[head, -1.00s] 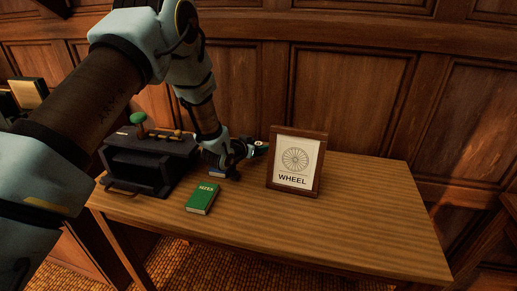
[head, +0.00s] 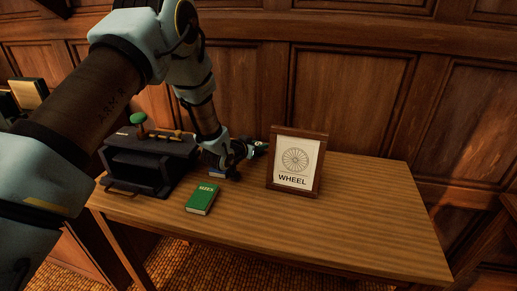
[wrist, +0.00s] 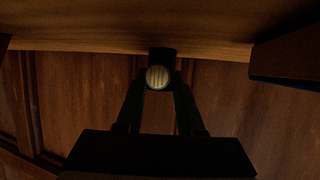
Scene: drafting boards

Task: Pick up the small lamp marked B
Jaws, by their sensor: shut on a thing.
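My gripper (head: 248,152) is at the back of the table, between the dark machine and the framed picture. It is shut on a small lamp (wrist: 158,77), which shows in the wrist view as a round, pale, striped face with a dark body behind it.
A framed WHEEL picture (head: 296,162) stands close right of my gripper. A dark machine with a green knob (head: 150,160) stands left. The table's right side (head: 380,210) is clear.

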